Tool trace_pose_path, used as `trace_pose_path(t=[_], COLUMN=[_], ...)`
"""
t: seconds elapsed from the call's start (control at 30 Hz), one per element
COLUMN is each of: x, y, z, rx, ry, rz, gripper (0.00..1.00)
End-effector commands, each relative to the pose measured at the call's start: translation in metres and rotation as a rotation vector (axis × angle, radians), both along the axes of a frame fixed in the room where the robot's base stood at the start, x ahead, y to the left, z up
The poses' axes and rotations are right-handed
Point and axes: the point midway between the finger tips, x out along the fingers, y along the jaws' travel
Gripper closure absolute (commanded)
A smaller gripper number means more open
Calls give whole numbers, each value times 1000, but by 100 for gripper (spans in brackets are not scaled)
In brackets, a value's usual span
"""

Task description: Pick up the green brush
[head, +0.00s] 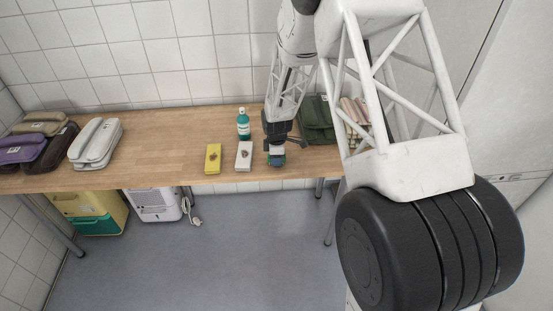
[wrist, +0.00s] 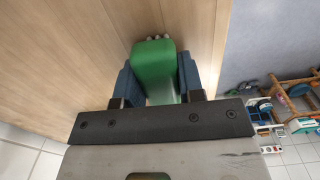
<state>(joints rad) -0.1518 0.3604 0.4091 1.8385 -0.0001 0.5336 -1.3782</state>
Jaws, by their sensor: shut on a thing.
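The green brush (wrist: 153,62) sits between the two blue fingers of my gripper (wrist: 158,80) in the wrist view, with pale bristle-like tips showing at its far end. My gripper is shut on it, a finger against each side. In the head view my gripper (head: 275,158) points down at the front part of the wooden table, and only a little green of the brush shows there. I cannot tell whether the brush touches the table.
On the wooden table (head: 150,168), a white box (head: 244,157), a yellow box (head: 213,158) and a teal bottle (head: 243,125) stand just left of my gripper. A dark green folded case (head: 316,121) lies to its right. Grey (head: 95,141) and purple (head: 22,150) cases lie at the left.

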Motion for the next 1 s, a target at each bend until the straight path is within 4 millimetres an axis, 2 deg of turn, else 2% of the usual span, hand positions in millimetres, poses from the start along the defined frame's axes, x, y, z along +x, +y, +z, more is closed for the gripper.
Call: trace_pose_path(t=[0.27, 0.53, 1.0], x=[0, 0, -76], y=[0, 0, -11], z=[9, 38, 43], rx=[0, 0, 0], ry=[0, -2, -1], rz=[0, 0, 0], gripper=[88, 88, 88])
